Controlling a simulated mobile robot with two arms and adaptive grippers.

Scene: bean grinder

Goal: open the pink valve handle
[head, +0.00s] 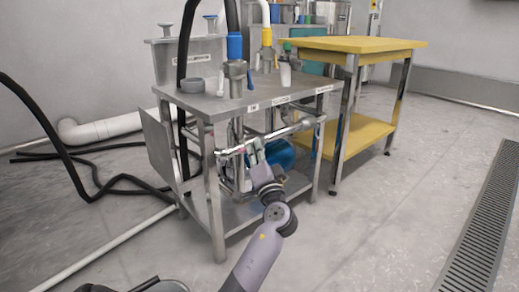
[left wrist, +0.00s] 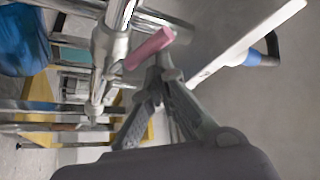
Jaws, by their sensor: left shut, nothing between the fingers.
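The pink valve handle (left wrist: 150,48) shows in the left wrist view, slanting beside a metal valve body and pipe (left wrist: 108,45). My left gripper (left wrist: 163,68) is shut and empty, its joined fingertips right at the lower right side of the pink handle. I cannot tell whether they touch it. In the head view my left gripper (head: 252,152) is under the front of the metal table (head: 232,105), among the pipes. The pink handle cannot be made out there. My right gripper is not in view.
Metal pipes (head: 290,131) and a blue tank (head: 280,154) sit under the tabletop, close to my left arm. A yellow table (head: 352,44) stands to the right. Black hoses (head: 100,185) lie on the floor at left. The floor at right is clear up to a drain grate (head: 485,220).

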